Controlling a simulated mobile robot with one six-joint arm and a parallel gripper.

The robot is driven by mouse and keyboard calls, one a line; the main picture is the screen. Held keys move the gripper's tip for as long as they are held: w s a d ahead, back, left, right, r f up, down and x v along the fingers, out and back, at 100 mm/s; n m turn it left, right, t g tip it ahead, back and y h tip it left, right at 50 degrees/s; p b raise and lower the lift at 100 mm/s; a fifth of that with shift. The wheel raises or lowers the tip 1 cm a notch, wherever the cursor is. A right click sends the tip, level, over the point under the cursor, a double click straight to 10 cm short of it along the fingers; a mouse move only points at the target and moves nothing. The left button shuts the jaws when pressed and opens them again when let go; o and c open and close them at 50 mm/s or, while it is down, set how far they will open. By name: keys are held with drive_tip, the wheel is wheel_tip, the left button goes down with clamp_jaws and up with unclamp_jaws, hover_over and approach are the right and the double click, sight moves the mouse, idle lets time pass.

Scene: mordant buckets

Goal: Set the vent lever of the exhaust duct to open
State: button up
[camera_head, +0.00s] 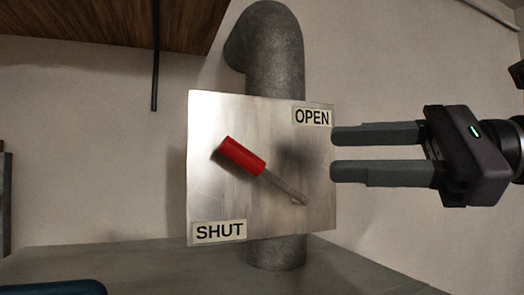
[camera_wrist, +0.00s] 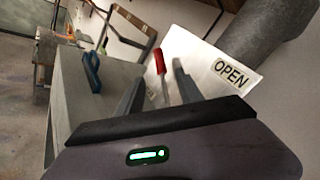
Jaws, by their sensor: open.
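A square metal plate (camera_head: 210,120) is fixed on the grey exhaust duct (camera_head: 275,70), with an OPEN label (camera_head: 312,117) at its upper right and a SHUT label (camera_head: 218,231) at its lower left. The vent lever (camera_head: 241,157) has a red grip and a thin metal shaft. It slants from its shaft end at the lower right to the grip at the upper left, pointing at neither label. My gripper (camera_head: 333,152) is open and empty at the plate's right edge, apart from the lever. In the wrist view the red grip (camera_wrist: 159,60) shows between the fingers.
A grey bench top (camera_head: 150,265) lies below the plate. A blue object (camera_head: 50,287) is on it at the lower left, also in the wrist view (camera_wrist: 92,72). A wooden shelf (camera_head: 110,20) overhangs the upper left, with a dark rod (camera_head: 155,80) hanging down.

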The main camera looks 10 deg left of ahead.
sight(242, 152)
drive_tip(key=w+a+p, duration=0.1)
drive_tip(key=a, duration=0.3)
drive_tip(key=a+p, duration=0.1)
drive_tip(key=a, duration=0.3)
drive_tip(key=w+a, duration=0.1)
drive_tip(key=a, duration=0.3)
drive_tip(key=shift+w+a+p, duration=0.15)
drive_tip(key=shift+w+p, duration=0.2)
drive_tip(key=shift+p, duration=0.05)
drive_tip(key=shift+s+a+r, duration=0.1)
drive_tip(key=shift+s+a, duration=0.25)
drive_tip(key=shift+s, duration=0.5)
drive_tip(key=shift+a, duration=0.2)
drive_tip(key=shift+w+a+f, duration=0.25)
drive_tip(key=shift+w+a, duration=0.15)
drive_tip(key=shift+w, duration=0.35)
drive_tip(key=shift+c, duration=0.2)
drive_tip(key=shift+s+d+r, duration=0.1)
drive_tip(key=shift+s+d, duration=0.1)
drive_tip(key=shift+s, duration=0.15)
drive_tip(key=c, duration=0.7)
clamp_jaws()
